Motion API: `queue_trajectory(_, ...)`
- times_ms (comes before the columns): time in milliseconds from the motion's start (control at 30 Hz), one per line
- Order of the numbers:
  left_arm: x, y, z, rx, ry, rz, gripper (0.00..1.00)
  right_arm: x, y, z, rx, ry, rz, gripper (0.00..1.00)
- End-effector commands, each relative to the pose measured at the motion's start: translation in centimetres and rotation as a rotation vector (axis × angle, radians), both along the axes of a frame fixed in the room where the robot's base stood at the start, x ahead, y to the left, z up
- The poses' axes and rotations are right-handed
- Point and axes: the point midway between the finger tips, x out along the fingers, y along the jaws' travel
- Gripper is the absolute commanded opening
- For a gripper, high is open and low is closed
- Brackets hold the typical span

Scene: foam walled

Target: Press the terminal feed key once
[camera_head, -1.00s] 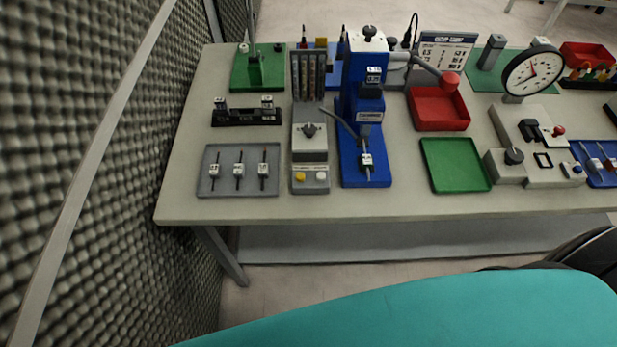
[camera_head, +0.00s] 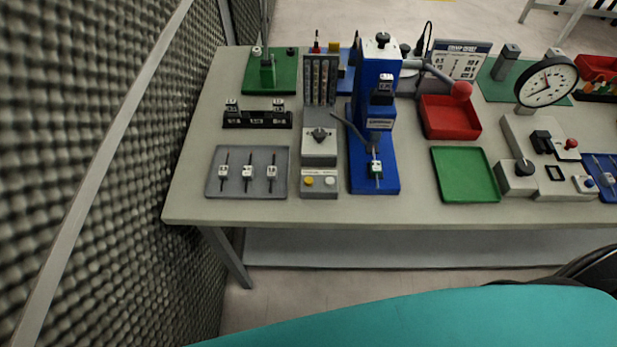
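A grey feeder unit (camera_head: 319,143) stands on the workbench, left of the blue press (camera_head: 377,100). It has a rack of upright tubes at the back and a dark knob in the middle. At its front is a small key box (camera_head: 320,191) with a yellow key (camera_head: 309,181) and a white key (camera_head: 330,181). The lettering is too small to tell which one is the terminal feed key. Neither of my grippers is in view.
A grey tray (camera_head: 212,184) with several small parts lies left of the feeder. A green tray (camera_head: 464,175) and red bin (camera_head: 450,117) are to the right. A foam wall (camera_head: 90,150) borders the bench's left side. A teal surface fills the near foreground.

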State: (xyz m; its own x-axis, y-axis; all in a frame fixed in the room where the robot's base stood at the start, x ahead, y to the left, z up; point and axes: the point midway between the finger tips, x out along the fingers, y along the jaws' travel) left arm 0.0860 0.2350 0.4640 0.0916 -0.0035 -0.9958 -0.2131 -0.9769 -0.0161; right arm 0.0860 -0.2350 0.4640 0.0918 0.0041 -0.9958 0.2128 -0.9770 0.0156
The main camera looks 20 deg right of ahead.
Motion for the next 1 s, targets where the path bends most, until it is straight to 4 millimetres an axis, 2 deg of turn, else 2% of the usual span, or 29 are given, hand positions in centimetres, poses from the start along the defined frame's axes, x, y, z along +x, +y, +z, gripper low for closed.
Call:
queue_trajectory(33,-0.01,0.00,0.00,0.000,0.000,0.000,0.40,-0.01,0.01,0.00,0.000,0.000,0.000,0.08)
queue_trajectory(100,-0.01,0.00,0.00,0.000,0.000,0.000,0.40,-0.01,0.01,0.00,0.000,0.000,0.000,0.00)
queue_trajectory(1000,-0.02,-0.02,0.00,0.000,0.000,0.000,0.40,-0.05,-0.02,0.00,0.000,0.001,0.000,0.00)
